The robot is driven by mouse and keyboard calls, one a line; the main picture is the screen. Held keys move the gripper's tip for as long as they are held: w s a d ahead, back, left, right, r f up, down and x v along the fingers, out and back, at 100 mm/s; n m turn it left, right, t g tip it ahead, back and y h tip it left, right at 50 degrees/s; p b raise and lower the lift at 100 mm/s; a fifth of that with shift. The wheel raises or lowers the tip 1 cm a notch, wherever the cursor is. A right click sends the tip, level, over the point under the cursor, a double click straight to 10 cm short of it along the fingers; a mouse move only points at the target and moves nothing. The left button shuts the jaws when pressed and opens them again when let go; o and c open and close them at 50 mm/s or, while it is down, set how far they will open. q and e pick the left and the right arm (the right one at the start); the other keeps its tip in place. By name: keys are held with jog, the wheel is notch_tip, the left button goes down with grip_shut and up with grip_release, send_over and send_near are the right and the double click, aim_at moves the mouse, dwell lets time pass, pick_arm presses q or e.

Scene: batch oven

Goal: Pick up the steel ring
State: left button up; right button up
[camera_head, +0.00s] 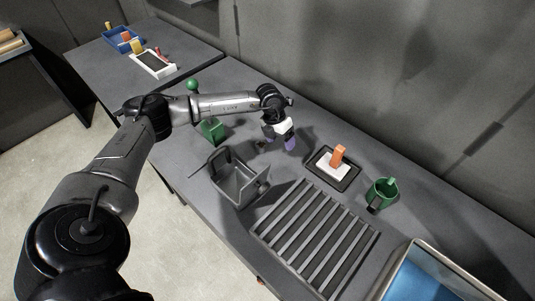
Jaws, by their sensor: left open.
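My left gripper (280,142) is over the grey worktable, pointing down, open. A purple patch (290,143) shows at its right finger; I cannot tell whether it is part of the finger or a thing beside it. I cannot make out the steel ring; the gripper and its shadow cover part of the table there. My right gripper is not in view.
A grey open bin (238,188) and a slatted rack (312,240) stand nearer. A black-framed tray (318,176) with an orange-handled block (338,157) and a green cup (382,194) are to the right. A green block with a ball-topped post (212,130) is left.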

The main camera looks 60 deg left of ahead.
aim_at(261, 144)
pick_arm(q)
jog(key=s+a+r+n+g+y+b, duration=0.1)
jog(key=s+a+n+y, duration=0.15)
jog(key=a, duration=0.75)
jog(key=shift+w+d+f, duration=0.15)
jog(key=shift+f, duration=3.05)
jog(key=shift+w+d+f, duration=0.1)
jog(key=shift+w+f, duration=0.05)
jog(key=shift+f, duration=3)
jog(key=c, duration=1)
